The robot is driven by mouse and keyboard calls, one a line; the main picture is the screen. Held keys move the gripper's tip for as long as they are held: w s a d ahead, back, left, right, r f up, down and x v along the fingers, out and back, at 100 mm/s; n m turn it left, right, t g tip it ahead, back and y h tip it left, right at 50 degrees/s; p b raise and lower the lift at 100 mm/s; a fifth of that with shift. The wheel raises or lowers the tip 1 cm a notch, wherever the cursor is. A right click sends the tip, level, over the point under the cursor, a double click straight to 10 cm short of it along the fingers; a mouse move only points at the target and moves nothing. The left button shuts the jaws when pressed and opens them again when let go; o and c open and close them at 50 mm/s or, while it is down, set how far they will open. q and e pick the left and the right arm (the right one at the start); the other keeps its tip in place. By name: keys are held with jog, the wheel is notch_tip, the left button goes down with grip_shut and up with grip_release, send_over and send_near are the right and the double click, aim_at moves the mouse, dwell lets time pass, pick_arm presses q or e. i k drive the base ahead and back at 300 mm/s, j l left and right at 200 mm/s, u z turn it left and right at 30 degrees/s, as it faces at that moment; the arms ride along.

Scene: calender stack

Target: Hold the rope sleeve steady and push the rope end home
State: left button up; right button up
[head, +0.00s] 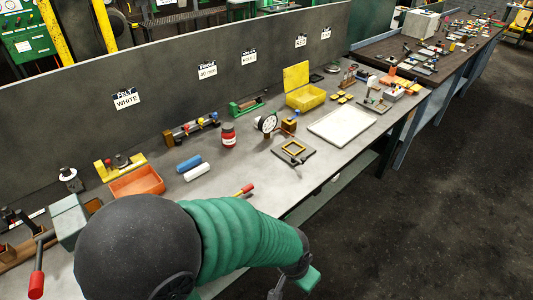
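I cannot pick out a rope sleeve or rope end for certain. A short rod with a red tip and yellow part (243,190) lies on the bench, partly behind my arm. My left arm, a black ball joint and green ribbed sleeve, fills the lower middle. Its gripper (283,286) is at the bottom edge, in front of the bench, partly cut off. Its fingers are too hidden to judge, and I see nothing clearly held. My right gripper is not in view.
On the grey bench are an orange tray (137,182), blue and white rolls (189,163), a red jar (228,135), a yellow bin (306,96) and a white tray (343,125). A red-handled lever device (37,283) stands lower left. A grey panel (180,85) backs the bench.

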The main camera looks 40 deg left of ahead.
aim_at(245, 189)
jog(key=i+u, duration=0.45)
jog(key=i+l+u, duration=0.15)
jog(key=i+u, duration=0.15)
jog(key=u, duration=0.15)
